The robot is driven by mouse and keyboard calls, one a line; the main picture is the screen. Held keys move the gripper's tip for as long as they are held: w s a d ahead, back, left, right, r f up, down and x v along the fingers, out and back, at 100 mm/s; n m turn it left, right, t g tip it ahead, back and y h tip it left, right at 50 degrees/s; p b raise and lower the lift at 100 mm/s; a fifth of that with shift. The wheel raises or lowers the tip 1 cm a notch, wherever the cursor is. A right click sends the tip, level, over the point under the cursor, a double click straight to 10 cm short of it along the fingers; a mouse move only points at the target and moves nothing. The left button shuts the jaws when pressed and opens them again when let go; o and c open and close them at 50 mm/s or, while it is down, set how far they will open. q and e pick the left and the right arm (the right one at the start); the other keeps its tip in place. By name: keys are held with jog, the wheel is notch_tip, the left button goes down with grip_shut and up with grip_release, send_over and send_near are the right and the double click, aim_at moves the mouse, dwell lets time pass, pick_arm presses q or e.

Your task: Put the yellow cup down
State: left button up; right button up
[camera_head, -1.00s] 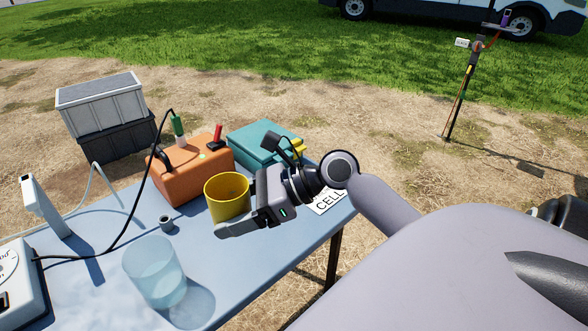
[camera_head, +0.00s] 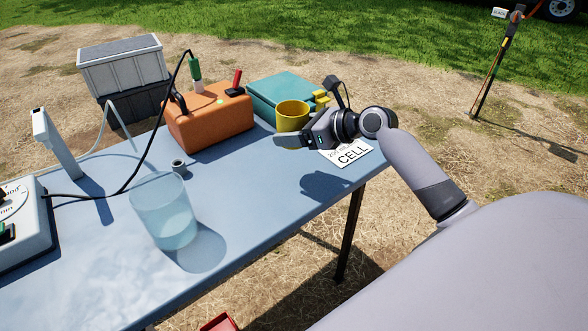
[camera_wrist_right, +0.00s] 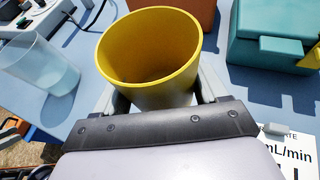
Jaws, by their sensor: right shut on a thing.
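The yellow cup (camera_head: 292,115) is upright in my right gripper (camera_head: 298,138), near the right end of the blue table (camera_head: 240,185). The gripper is shut on it, with a finger on each side of the cup (camera_wrist_right: 150,50) in the right wrist view. The cup looks empty inside. A shadow lies on the table below and to the right of the gripper, so the cup seems held above the surface. My left gripper is not in view.
A teal case (camera_head: 280,90) stands just behind the cup. An orange box (camera_head: 208,122) stands to its left. A clear beaker (camera_head: 163,212) and a small grey cup (camera_head: 178,166) are further left. A white "CELL" card (camera_head: 352,153) lies right of the gripper. The table's front middle is clear.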

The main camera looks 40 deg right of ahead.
jog(key=b, duration=0.1)
send_over(294, 174)
notch_tip(294, 174, down, 5)
jog(key=shift+r, duration=0.15)
notch_tip(294, 174, down, 5)
jog(key=shift+b, duration=0.85)
jog(key=o, duration=1.2)
jog(key=shift+c, duration=0.2)
